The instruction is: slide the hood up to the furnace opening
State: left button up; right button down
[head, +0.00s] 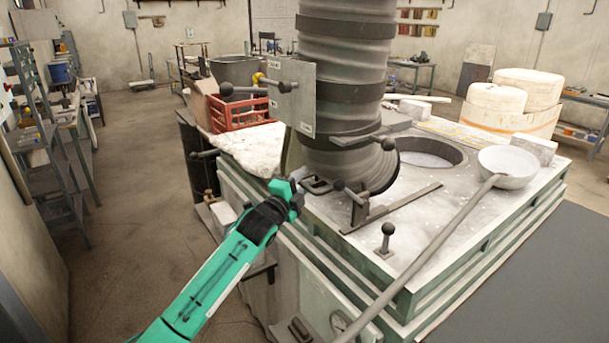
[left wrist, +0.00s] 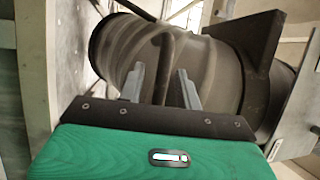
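The hood (head: 345,110) is a grey ribbed duct with dark bands. It stands on the furnace top, its lower elbow just left of the round furnace opening (head: 432,160), which stays partly uncovered. My left gripper (head: 300,186) is at the hood's lower left side. In the left wrist view my left gripper (left wrist: 162,88) has its two fingers apart, with a dark bar (left wrist: 165,65) between them and the ribbed hood (left wrist: 195,60) behind. Gaps show between bar and fingers; whether either finger touches it is unclear. My right gripper is not in view.
A ladle (head: 508,167) rests by the opening's right side, its long shaft running to the front. A flat rail (head: 392,208) and a ball-topped lever (head: 386,238) are in front of the hood. A red crate (head: 238,112) stands behind left; the floor at left is clear.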

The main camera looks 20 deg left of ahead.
pick_arm(q)
jog(key=shift+w+d, duration=0.15)
jog(key=shift+w, duration=0.25)
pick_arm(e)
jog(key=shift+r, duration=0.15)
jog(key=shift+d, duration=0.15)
pick_arm(q)
grip_shut()
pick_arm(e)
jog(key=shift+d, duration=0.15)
